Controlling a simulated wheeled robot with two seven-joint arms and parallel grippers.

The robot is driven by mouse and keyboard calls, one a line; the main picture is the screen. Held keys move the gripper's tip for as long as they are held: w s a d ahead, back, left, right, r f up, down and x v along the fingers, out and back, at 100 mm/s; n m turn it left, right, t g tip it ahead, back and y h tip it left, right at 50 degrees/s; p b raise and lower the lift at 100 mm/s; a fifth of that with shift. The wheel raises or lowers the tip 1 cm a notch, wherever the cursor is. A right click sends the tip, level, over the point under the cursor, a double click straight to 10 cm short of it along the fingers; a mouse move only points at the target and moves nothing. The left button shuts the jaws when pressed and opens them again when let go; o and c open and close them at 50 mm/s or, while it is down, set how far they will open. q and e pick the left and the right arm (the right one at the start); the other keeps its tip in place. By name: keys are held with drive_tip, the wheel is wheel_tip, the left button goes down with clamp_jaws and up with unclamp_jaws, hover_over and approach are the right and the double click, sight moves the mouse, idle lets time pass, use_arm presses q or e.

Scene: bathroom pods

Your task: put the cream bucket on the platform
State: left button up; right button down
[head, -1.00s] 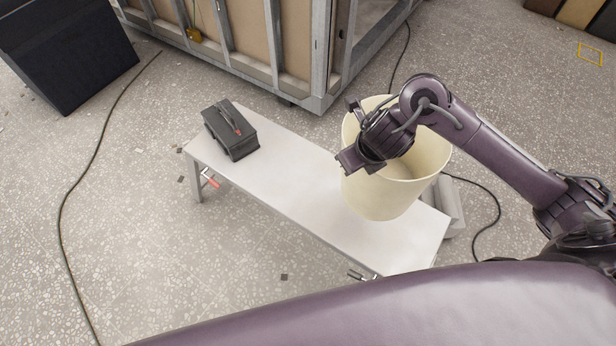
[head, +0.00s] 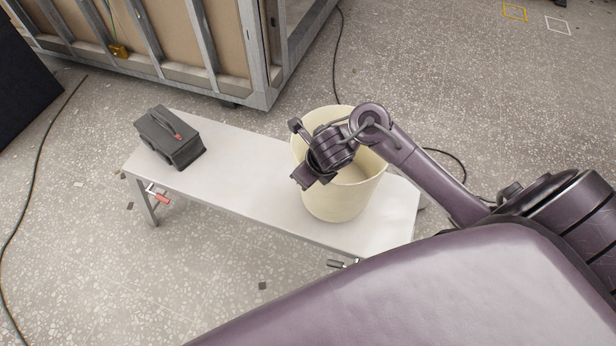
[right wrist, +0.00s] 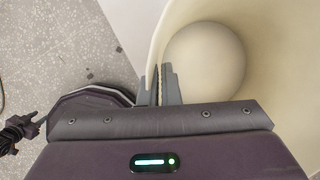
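The cream bucket (head: 345,195) is upright over the right part of the white platform (head: 235,180) in the head view. Its base looks very near or on the top, but I cannot tell if it touches. My right gripper (head: 312,165) is at the bucket's left rim. In the right wrist view its two fingers (right wrist: 161,84) are close together with the bucket's wall (right wrist: 240,60) between them. My left gripper is not in the head view; a dark gripper-like part, probably it, shows small at the left edge of the right wrist view (right wrist: 20,130).
Cables (head: 38,170) lie on the speckled floor. The platform's middle is clear.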

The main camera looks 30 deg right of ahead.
wheel_tip(320, 180, down, 4)
drive_tip(key=shift+r+b, duration=0.2)
drive_tip(key=shift+b, duration=0.5)
drive_tip(key=c, duration=1.6)
unclamp_jaws()
drive_tip(key=shift+f, duration=0.1)
drive_tip(key=shift+c, duration=0.2)
drive_tip(key=p+v, duration=0.6)
drive_tip(key=v, duration=0.6)
